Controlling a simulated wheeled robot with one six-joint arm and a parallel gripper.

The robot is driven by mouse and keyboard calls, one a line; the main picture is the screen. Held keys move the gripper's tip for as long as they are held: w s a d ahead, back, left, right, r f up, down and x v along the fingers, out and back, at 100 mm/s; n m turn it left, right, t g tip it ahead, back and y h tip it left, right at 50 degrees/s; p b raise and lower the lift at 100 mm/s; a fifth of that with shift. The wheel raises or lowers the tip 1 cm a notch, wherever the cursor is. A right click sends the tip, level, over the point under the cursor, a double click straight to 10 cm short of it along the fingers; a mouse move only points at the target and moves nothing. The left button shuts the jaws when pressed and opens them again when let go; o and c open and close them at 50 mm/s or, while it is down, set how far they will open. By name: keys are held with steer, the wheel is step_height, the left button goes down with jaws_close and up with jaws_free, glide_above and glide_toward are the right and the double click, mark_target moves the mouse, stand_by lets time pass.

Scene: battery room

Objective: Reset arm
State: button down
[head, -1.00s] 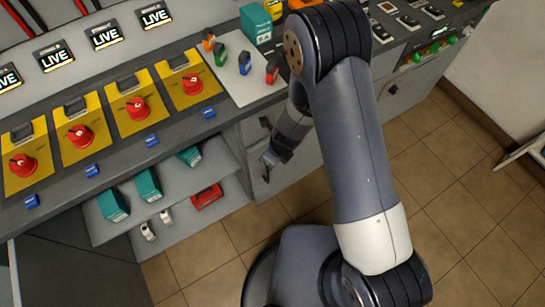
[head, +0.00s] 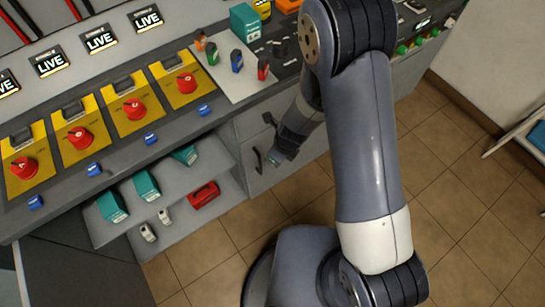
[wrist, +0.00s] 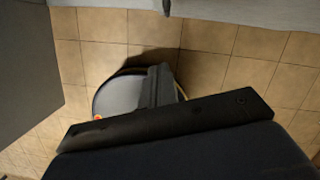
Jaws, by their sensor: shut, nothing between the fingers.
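My arm rises from my base and bends at an elbow near the top of the head view. My gripper (head: 270,160) hangs below the bench edge, in front of the cabinet front beside the open shelves. It is shut with nothing in it. A dark handle on the cabinet front shows just left of the fingers; I cannot tell whether they touch. In the wrist view the dark gripper body fills the lower part, above the tiled floor and my round base.
The grey bench (head: 225,105) carries yellow panels with red rotary switches (head: 187,83), coloured padlocks (head: 237,61) and a teal box (head: 245,22). Shelves below hold teal boxes (head: 147,186) and a red case (head: 203,195). Tiled floor (head: 455,200) is open at right, with a blue-topped stand (head: 537,135) at the edge.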

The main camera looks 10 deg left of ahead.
steer(key=v, duration=0.1)
steer(key=p+v, duration=0.1)
steer(key=v, duration=0.2)
steer(key=shift+s+r, duration=0.35)
steer(key=shift+r, duration=0.05)
steer(key=shift+f, duration=0.1)
